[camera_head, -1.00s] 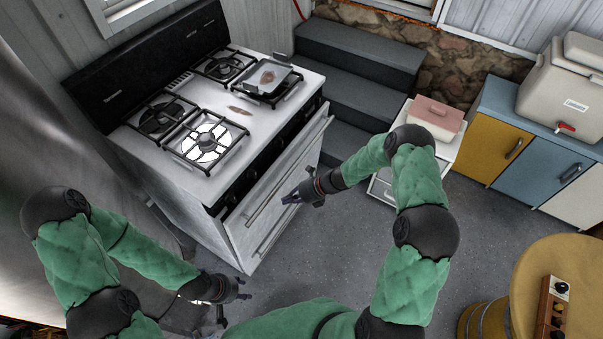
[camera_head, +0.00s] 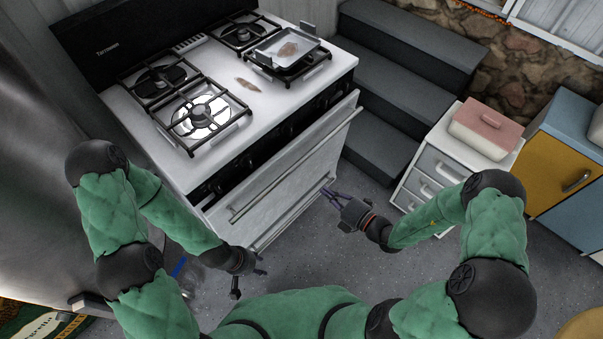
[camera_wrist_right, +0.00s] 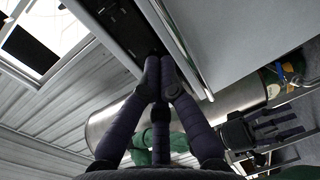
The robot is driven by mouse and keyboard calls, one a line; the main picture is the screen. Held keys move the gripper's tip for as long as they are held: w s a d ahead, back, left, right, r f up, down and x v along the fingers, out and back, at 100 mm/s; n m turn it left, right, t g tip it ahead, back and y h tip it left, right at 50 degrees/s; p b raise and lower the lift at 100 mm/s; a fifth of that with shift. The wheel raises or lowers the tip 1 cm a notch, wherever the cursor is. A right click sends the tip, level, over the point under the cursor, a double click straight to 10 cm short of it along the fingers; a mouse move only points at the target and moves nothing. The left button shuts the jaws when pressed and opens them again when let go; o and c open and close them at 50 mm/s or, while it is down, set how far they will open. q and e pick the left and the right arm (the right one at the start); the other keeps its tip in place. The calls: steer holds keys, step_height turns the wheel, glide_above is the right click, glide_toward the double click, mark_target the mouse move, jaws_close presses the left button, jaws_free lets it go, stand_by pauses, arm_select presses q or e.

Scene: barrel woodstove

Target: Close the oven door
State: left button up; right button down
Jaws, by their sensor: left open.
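The oven door (camera_head: 285,185) is the pale front panel of the white stove (camera_head: 215,85). It stands partly open, its top edge tilted out, leaving a dark gap below the knobs. A long bar handle (camera_head: 290,173) runs across it. My right gripper (camera_head: 328,193) is beside the door's lower right front, its fingertips drawn together. In the right wrist view its fingertips (camera_wrist_right: 160,68) overlap the edge of a pale panel; contact is unclear. My left gripper (camera_head: 250,282) is open and empty near the door's lower left corner.
Dark steps (camera_head: 400,85) rise right of the stove. A white drawer unit (camera_head: 450,165) with a pink-lidded box (camera_head: 490,130) stands beside them. Grey floor (camera_head: 300,255) is open before the door.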

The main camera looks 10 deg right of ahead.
mark_target(293, 169)
steer(key=b+x, duration=0.4)
steer(key=x, duration=0.8)
steer(key=shift+b, duration=0.3)
steer(key=shift+w+a, duration=0.1)
steer(key=shift+g, duration=0.3)
steer(key=w+a+p, duration=0.1)
steer(key=w+a+r+p, duration=0.1)
steer(key=w, duration=0.1)
steer(key=shift+a+r, duration=0.1)
steer(key=shift+a, duration=0.1)
steer(key=shift+f, duration=0.25)
steer(key=shift+d, duration=0.15)
steer(key=shift+d, duration=0.1)
